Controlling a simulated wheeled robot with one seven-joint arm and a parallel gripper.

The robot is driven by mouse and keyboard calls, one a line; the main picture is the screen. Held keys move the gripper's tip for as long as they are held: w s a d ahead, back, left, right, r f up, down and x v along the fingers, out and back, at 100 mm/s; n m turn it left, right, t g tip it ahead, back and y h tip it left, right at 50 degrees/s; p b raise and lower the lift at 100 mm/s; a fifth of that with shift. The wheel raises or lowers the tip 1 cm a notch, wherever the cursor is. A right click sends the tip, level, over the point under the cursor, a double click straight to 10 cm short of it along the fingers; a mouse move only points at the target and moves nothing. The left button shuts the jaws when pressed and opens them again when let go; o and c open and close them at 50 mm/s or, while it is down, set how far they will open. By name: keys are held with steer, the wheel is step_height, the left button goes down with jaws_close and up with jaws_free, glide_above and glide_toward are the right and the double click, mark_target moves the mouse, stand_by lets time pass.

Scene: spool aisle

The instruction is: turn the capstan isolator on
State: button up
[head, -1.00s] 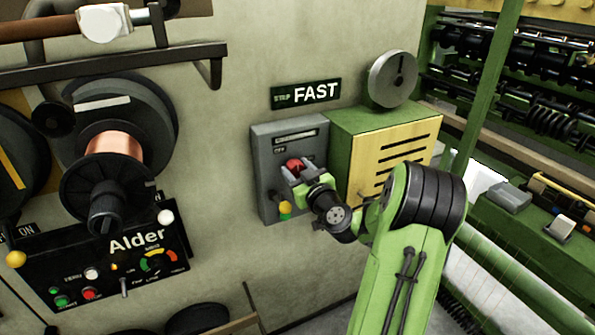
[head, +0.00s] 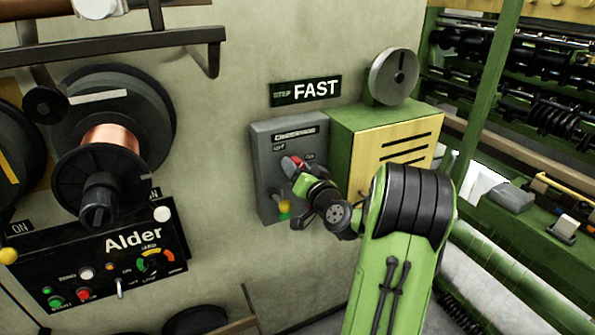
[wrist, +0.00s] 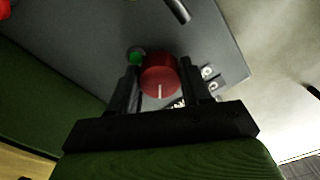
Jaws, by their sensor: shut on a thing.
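The isolator is a grey box (head: 262,185) on the wall, with an OFF label at the left of its red knob (head: 289,161) and a second small label at the right. My gripper (head: 298,168) is at the box front and shut on this knob. In the wrist view the red knob (wrist: 160,82) sits between the two black fingers of my gripper (wrist: 160,76), with a white pointer line on its face. In the head view the gripper hides part of the knob, and its pointer cannot be read there.
A yellow-tipped lever (head: 284,207) is low on the grey box. A green cabinet with a yellow louvred front (head: 390,155) adjoins it at right. The black Alder panel (head: 90,262) and a copper spool (head: 110,140) are at left. A FAST sign (head: 306,91) hangs above.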

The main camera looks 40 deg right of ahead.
steer(key=m, duration=0.4)
steer(key=shift+m, duration=0.3)
steer(key=m+p, duration=0.1)
steer(key=m, duration=0.3)
steer(key=shift+m, duration=0.4)
steer(key=o, duration=1.1)
steer(key=shift+c, duration=0.2)
steer(key=b+v, duration=0.6)
steer(key=v, duration=0.9)
steer(key=shift+s, duration=0.4)
